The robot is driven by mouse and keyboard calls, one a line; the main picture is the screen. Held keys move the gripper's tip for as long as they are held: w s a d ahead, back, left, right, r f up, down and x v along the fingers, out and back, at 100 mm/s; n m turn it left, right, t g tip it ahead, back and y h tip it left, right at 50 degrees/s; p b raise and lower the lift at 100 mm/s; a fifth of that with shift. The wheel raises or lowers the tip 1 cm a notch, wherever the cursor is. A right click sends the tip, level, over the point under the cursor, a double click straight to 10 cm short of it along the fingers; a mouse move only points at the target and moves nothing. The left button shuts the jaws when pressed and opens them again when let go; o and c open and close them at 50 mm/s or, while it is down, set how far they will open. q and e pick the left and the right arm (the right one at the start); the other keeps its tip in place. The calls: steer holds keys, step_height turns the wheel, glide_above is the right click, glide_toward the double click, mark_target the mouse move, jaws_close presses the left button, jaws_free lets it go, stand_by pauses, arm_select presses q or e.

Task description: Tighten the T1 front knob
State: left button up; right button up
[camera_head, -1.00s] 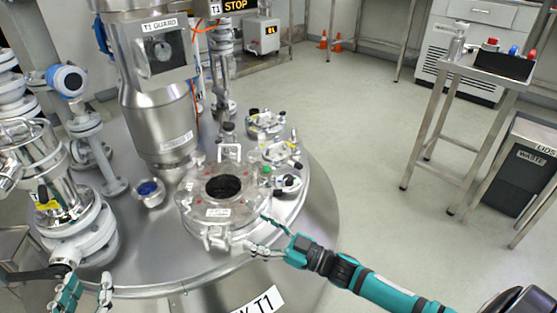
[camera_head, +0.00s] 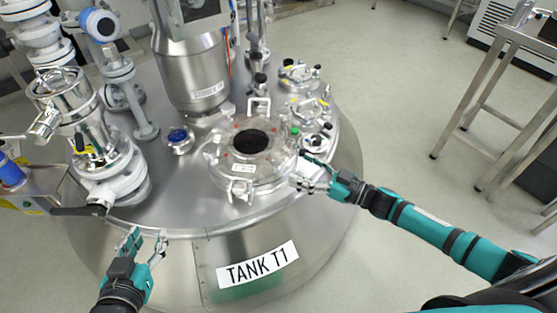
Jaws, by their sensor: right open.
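Tank T1 (camera_head: 160,205) is a large steel vessel with the label "TANK T1" on its front. A round clear-rimmed lid (camera_head: 215,160) with a dark centre sits on its top. The front knob (camera_head: 240,188), a metal clamp fitting, is at the lid's near edge. My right gripper (camera_head: 303,170) is open at the lid's right side, to the right of the front knob and apart from it. My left gripper (camera_head: 148,240) is open and empty at the tank's front left edge, well to the left of the knob.
A tall steel column (camera_head: 190,75) rises behind the lid. A glossy valve assembly (camera_head: 90,140) with a dark lever (camera_head: 80,211) stands on the left. Smaller ports (camera_head: 300,78) sit behind the lid. Floor right of the tank is clear up to a steel table (camera_head: 480,90).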

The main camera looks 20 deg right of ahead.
mark_target(278, 159)
steer(key=b+x, duration=0.1)
steer(key=x, duration=0.6)
steer(key=shift+w+a, duration=0.1)
steer(key=shift+w, duration=0.1)
steer(key=shift+w+a, duration=0.25)
steer(key=shift+a, duration=0.05)
arm_select(q)
step_height(278, 159, up, 7)
steer(key=w+d+t+h, duration=0.1)
steer(key=w+t, duration=0.1)
steer(key=t, duration=0.2)
steer(key=shift+w+d+t, duration=0.2)
steer(key=shift+d+t, duration=0.1)
steer(key=shift+d, duration=0.05)
arm_select(e)
steer(key=c, duration=1.2)
